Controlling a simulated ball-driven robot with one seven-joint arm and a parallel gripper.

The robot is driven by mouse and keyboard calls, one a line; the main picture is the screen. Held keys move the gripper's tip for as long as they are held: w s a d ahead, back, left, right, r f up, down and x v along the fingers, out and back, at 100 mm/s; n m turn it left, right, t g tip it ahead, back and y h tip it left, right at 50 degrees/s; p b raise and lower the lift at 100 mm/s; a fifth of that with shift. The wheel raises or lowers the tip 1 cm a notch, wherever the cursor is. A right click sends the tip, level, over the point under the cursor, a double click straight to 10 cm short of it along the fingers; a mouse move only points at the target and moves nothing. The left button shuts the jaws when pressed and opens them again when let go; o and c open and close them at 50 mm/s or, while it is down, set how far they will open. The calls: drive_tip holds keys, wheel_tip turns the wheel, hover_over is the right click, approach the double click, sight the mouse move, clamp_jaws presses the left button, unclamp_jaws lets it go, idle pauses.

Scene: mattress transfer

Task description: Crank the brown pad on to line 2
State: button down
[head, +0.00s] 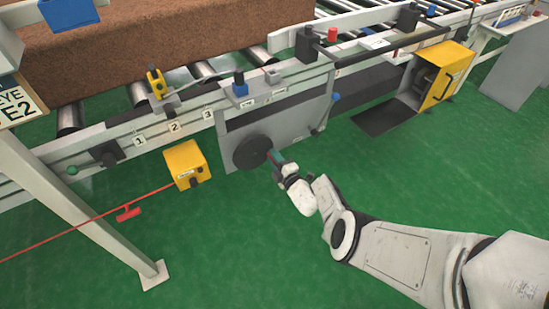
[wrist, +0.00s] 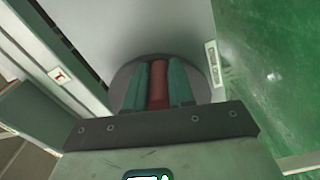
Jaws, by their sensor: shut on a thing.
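The brown pad (head: 160,50) is a large block lying on the conveyor rollers at the top left of the head view. The crank wheel (head: 250,153) is a dark disc on the grey panel of the conveyor's side; it also shows in the wrist view (wrist: 124,82). My gripper (head: 275,158) is at the wheel's right edge. In the wrist view its green fingers (wrist: 159,85) are shut on the red crank handle (wrist: 158,84), one on each side. Number plates 1 (head: 139,141), 2 (head: 174,127) and 3 (head: 208,114) mark the side rail.
A yellow box (head: 186,164) with a red cord (head: 128,212) hangs left of the wheel. A white post (head: 80,210) stands at the left. A yellow cabinet (head: 442,78) is at the upper right, beside a dark mat (head: 385,118).

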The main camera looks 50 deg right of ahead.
idle(0.3)
drive_tip(key=c, duration=1)
unclamp_jaws()
drive_tip(key=shift+o, duration=0.2)
drive_tip(key=shift+s, duration=0.15)
drive_tip(key=shift+s+a+p, duration=0.15)
drive_tip(key=shift+s+p, duration=0.2)
drive_tip(key=shift+p, duration=0.1)
drive_tip(key=p+v, duration=0.5)
drive_tip(key=v, duration=0.5)
drive_tip(key=shift+w, duration=0.1)
